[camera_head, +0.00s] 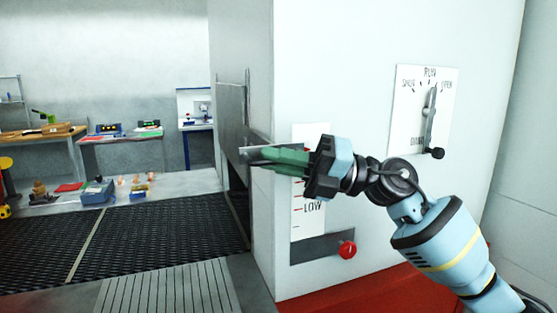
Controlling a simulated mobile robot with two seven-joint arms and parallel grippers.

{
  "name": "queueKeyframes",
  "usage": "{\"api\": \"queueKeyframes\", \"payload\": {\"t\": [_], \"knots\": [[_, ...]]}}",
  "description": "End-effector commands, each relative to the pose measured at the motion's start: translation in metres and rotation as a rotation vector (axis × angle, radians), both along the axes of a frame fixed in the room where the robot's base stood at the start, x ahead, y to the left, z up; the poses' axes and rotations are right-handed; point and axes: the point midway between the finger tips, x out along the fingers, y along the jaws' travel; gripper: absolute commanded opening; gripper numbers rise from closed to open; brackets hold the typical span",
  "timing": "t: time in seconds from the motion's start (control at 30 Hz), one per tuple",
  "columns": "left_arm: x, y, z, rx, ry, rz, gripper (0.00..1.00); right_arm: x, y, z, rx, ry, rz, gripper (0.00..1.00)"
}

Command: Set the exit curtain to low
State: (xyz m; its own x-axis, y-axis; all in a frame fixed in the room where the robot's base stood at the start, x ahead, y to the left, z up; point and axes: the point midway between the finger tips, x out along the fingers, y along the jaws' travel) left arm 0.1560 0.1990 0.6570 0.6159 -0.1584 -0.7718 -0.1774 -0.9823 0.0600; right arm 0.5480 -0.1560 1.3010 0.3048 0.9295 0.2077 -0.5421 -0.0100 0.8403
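The exit curtain (231,115) is a grey metal sheet at the side opening of the large white housing, above the belt. A white scale with red marks and the word LOW (313,208) is on the housing's front face. My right gripper (262,157), with green fingers, is in front of the upper part of this scale and points left. A thin grey bar (244,150) shows beside its fingertips. I cannot tell whether the fingers touch or hold it. The fingers and wrist hide the scale's upper marks. My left gripper is not in view.
A dark bar with a red knob (347,250) is below the scale. A dial plate (400,112) with a black-knobbed lever (430,120) is at right. The black mesh belt (130,238) at left is clear. Tables (130,140) with small objects stand behind.

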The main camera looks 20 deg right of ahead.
Motion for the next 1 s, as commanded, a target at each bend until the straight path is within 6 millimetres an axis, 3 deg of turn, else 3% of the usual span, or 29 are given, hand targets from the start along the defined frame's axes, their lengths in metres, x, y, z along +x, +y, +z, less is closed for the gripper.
{"api": "queueKeyframes", "payload": {"t": [0.33,0.7,0.83,1.0], "knots": [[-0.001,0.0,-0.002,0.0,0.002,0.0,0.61,0.001,0.0,-0.009,-0.001,0.004,0.0,0.0],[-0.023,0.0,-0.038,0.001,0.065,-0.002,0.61,0.001,0.0,-0.112,-0.003,0.014,0.003,0.0],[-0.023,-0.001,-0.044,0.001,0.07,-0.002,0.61,0.001,0.0,-0.129,-0.001,0.008,0.002,0.0],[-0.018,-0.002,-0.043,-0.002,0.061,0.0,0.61,0.0,0.0,-0.132,0.0,-0.001,0.0,0.0]]}}
